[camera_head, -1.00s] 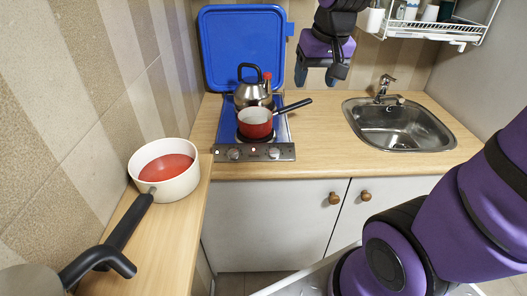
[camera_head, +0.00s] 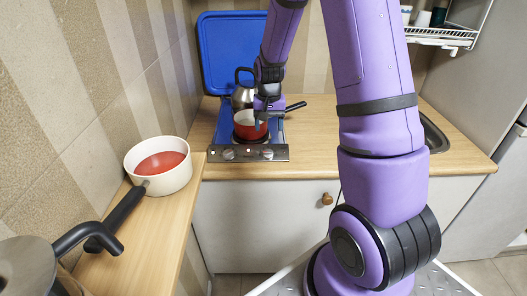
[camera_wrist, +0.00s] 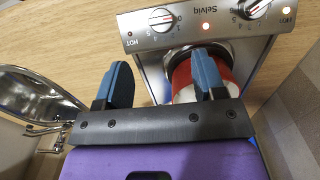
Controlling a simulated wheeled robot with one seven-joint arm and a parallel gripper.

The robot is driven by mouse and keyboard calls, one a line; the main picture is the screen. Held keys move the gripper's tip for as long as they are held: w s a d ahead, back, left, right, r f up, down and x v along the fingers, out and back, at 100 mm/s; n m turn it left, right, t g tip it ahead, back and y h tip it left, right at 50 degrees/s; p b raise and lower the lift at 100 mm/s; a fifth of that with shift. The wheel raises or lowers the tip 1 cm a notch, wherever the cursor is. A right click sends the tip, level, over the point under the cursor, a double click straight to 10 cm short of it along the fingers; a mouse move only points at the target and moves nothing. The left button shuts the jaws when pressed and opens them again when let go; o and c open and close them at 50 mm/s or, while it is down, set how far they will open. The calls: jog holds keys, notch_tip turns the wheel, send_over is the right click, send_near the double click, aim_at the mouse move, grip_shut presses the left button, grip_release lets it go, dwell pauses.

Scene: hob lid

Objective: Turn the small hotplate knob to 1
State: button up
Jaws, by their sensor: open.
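The hob's front panel (camera_head: 222,155) has two silver knobs, a left knob (camera_head: 228,154) and a right knob (camera_head: 268,154). The wrist view looks from the opposite side, so the right knob (camera_wrist: 161,20) is at its upper left and the left knob (camera_wrist: 250,8) at its upper right. Numbers ring both knobs; I cannot tell which serves the small hotplate. My gripper (camera_head: 262,124) hangs over the hob's front, behind the panel. In the wrist view my gripper (camera_wrist: 162,82) has its fingers wide apart and empty, touching neither knob.
A red pot (camera_wrist: 182,80) stands on the front hotplate, close to my gripper, its handle pointing right. A steel kettle (camera_head: 241,97) stands behind it, partly hidden by my arm. The blue lid (camera_head: 220,50) is raised. A white pot (camera_head: 174,181) sits on the left worktop.

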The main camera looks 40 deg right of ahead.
aim_at(269, 152)
notch_tip(269, 152, down, 11)
jog(key=shift+r, duration=0.15)
dwell(0.4)
jog(key=shift+c, duration=0.5)
jog(key=c, duration=0.8)
jog(key=m+t+y, duration=0.1)
jog(key=m, duration=0.2)
jog(key=shift+d, duration=0.15)
jog(key=shift+s+m+t+y, duration=0.1)
jog(key=shift+m+t+y, duration=0.4)
jog(key=shift+m, duration=0.5)
